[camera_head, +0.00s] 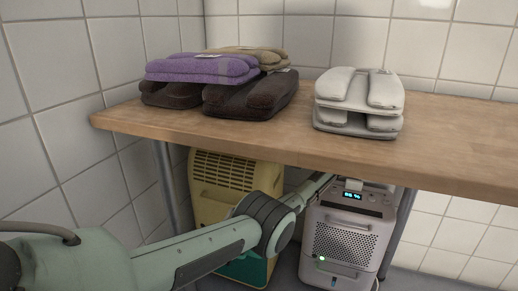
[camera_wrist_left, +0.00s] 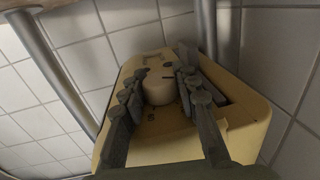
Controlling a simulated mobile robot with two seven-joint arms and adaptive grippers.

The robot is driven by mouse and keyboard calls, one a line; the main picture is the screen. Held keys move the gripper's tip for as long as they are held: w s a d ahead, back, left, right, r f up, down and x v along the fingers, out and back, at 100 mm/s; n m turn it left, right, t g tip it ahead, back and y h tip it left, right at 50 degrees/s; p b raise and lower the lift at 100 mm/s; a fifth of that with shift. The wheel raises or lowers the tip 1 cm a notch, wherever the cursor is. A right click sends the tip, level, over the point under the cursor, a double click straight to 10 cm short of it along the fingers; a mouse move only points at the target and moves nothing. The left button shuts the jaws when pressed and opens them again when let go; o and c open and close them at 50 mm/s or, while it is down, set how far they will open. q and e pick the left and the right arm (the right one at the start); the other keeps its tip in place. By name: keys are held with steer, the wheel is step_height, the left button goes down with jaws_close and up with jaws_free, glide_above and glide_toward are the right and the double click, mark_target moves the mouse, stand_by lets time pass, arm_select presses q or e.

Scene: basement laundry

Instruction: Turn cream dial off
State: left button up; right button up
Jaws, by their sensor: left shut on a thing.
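The cream dehumidifier (camera_head: 222,172) with a louvred front stands under the wooden table at the left. Its top panel (camera_wrist_left: 150,150) fills the middle of the left wrist view. The round cream dial (camera_wrist_left: 161,89) stands on that panel, with small dark marks beside it. My left gripper (camera_wrist_left: 160,80) is shut on the dial, one dark finger on each side. In the head view my left arm passes in front of the cream unit, and the table hides the gripper and dial. I cannot read the dial's setting. My right gripper is not in view.
A light grey dehumidifier (camera_head: 343,238) with a lit display stands to the right. The wooden table (camera_head: 300,150) overhangs both units and carries purple and brown folded towels (camera_head: 203,68) and white ones (camera_head: 360,90). Metal table legs (camera_wrist_left: 50,60) and tiled walls are close by.

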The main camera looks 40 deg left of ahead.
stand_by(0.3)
arm_select(q)
steer(key=o, duration=1.2)
